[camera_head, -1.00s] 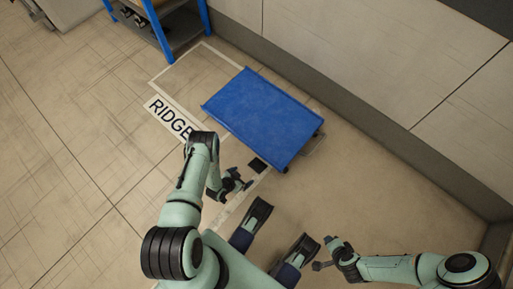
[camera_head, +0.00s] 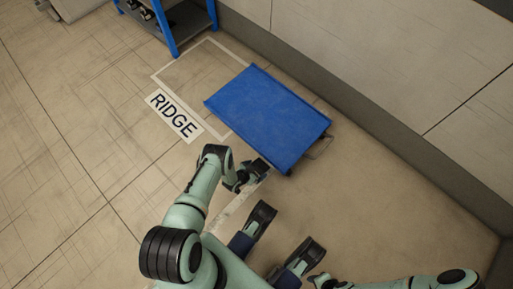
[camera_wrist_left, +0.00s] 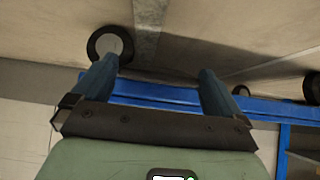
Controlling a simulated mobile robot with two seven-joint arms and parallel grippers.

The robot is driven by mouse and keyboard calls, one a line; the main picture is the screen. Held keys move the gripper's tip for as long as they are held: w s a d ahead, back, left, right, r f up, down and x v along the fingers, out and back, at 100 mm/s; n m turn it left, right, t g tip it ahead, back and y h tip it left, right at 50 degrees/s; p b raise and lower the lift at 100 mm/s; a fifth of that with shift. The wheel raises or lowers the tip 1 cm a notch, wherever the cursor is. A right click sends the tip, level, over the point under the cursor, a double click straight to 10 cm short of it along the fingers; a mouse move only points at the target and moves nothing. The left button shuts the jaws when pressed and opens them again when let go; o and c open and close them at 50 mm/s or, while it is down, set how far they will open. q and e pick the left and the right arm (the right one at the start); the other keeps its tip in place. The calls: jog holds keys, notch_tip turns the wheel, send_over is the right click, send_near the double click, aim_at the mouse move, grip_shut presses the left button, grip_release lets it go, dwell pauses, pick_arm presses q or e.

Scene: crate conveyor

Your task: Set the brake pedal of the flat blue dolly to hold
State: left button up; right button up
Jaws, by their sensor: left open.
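The flat blue dolly (camera_head: 268,115) stands on the floor, its near corner closest to me. My left gripper (camera_head: 256,171) is open beside the dolly's near edge, close to that corner. The black brake pedal, a small dark plate, cannot be told apart from the dark gripper there. A dark wheel (camera_wrist_left: 104,38) shows beyond the left finger. My right gripper (camera_head: 319,281) is at the bottom edge, too small to judge.
A floor label reading RIDGE (camera_head: 173,115) lies left of the dolly, beside a pale taped outline (camera_head: 160,83). A blue-framed rack (camera_head: 170,45) stands at the top. A wall (camera_head: 400,85) runs behind the dolly. A thin metal loop (camera_head: 322,150) sticks out at its right end. Floor at the left is clear.

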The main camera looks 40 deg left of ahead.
pick_arm(q)
jog(key=shift+w+f, duration=0.25)
jog(key=shift+w, duration=0.05)
pick_arm(e)
jog(key=shift+s+f, duration=0.15)
jog(key=shift+s, duration=0.3)
pick_arm(q)
jog(key=c, duration=1.1)
jog(key=shift+s+f+t, duration=0.25)
jog(key=shift+f+t, duration=0.4)
jog(key=shift+t, duration=0.25)
jog(key=shift+c, duration=0.2)
jog(key=shift+f+t, duration=0.65)
jog(key=shift+t, duration=0.55)
jog(key=shift+h, duration=0.3)
jog(key=o, duration=1.1)
jog(key=shift+o, duration=0.2)
